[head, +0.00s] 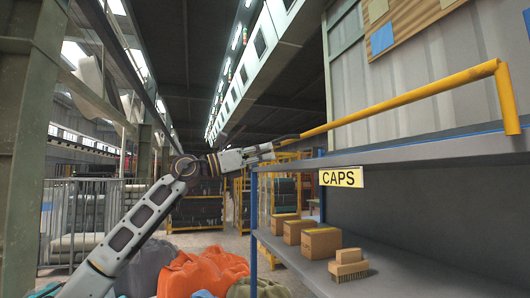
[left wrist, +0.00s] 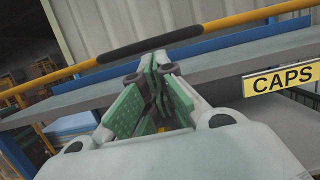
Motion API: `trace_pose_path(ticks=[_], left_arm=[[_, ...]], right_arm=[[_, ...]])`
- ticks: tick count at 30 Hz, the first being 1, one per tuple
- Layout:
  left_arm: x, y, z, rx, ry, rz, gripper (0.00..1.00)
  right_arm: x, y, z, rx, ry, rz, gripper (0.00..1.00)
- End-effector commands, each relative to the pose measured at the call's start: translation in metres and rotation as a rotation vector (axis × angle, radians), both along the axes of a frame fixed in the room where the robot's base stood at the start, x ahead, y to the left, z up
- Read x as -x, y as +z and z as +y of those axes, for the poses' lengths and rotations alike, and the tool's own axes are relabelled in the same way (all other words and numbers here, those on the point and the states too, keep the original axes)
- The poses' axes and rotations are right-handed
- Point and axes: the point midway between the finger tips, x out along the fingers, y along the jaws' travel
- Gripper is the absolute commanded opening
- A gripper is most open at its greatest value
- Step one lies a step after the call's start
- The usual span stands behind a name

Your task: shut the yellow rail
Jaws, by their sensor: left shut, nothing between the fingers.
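The yellow rail (head: 410,97) runs above the blue-edged shelf unit. It bends down to the shelf at the right and reaches left to a black grip (head: 287,138). In the left wrist view the rail (left wrist: 225,21) crosses the top of the picture, its black grip (left wrist: 150,41) in the middle. My left gripper (head: 272,151) is shut and empty, close to the black grip in the head view. In the left wrist view its fingertips (left wrist: 154,62) are just below the grip. I cannot tell whether they touch it. My right gripper is not in view.
The shelf's upper board (head: 430,148) carries a yellow CAPS sign (head: 341,177). Cardboard boxes (head: 321,242) and a brush (head: 348,265) stand on the lower board. Orange (head: 200,272) and grey sacks lie on the floor at left. A corrugated wall (head: 425,110) stands behind the rail.

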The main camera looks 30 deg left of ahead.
Motion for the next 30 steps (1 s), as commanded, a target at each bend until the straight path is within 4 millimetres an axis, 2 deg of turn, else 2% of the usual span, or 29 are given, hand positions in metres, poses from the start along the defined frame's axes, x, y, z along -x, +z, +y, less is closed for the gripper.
trace_pose_path(ticks=[18,24,30], left_arm=[[0.037,0.061,0.029,0.0,-0.001,-0.002,0.0],[0.045,0.074,0.035,0.0,-0.002,0.0,0.0],[0.048,0.078,0.038,0.0,0.0,0.001,0.0]], right_arm=[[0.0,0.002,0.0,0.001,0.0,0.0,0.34],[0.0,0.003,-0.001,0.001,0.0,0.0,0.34],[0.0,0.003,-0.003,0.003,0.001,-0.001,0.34]])
